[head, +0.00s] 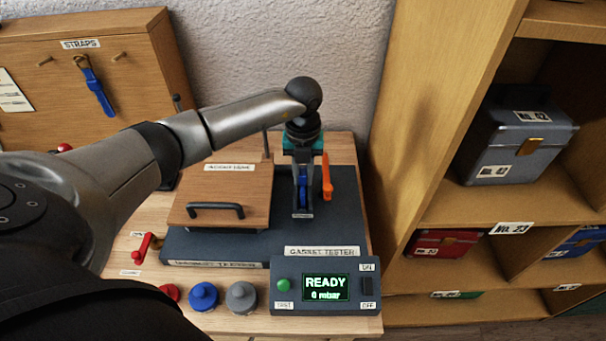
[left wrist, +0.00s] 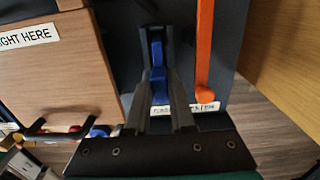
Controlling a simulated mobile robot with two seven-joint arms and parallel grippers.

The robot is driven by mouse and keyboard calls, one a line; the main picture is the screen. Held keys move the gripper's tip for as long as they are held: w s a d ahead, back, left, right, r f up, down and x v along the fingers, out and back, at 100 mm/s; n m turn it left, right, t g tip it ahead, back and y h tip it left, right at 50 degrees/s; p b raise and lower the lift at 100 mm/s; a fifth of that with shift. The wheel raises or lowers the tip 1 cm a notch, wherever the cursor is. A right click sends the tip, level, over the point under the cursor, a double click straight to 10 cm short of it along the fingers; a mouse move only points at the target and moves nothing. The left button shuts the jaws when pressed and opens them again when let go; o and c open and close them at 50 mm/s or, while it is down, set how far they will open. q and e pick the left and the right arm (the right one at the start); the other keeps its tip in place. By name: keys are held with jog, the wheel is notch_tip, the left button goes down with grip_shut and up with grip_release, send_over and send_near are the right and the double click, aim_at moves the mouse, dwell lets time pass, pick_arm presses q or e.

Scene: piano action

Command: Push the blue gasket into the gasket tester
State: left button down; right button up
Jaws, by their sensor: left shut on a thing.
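My left gripper (head: 303,208) points down over the dark gasket tester (head: 345,225), right of its wooden lid. It is shut on the blue gasket (head: 303,186), which shows as a narrow blue strip between the fingers. In the left wrist view the blue gasket (left wrist: 158,62) lies between the two dark fingers (left wrist: 157,50). The fingers hide much of it and of the spot beneath, so I cannot tell whether it touches the tester. The tester's display (head: 325,288) reads READY, 0 mbar. My right gripper is not in view.
An orange lever (head: 326,178) stands close right of the gripper; the wooden lid with a black handle (head: 215,209) is at its left. Red, blue (head: 203,296) and grey (head: 241,297) round pieces sit at the front. A wooden shelf (head: 430,130) stands at the right.

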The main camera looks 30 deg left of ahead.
pick_arm(q)
jog(key=shift+f+b, duration=0.4)
jog(key=shift+f, duration=0.2)
jog(key=c, duration=0.7)
grip_release()
jog(key=shift+o, duration=0.4)
jog(key=shift+o, duration=0.9)
jog(key=shift+r, duration=0.1)
jog(key=shift+r+p, duration=3.3)
jog(key=shift+r, duration=0.4)
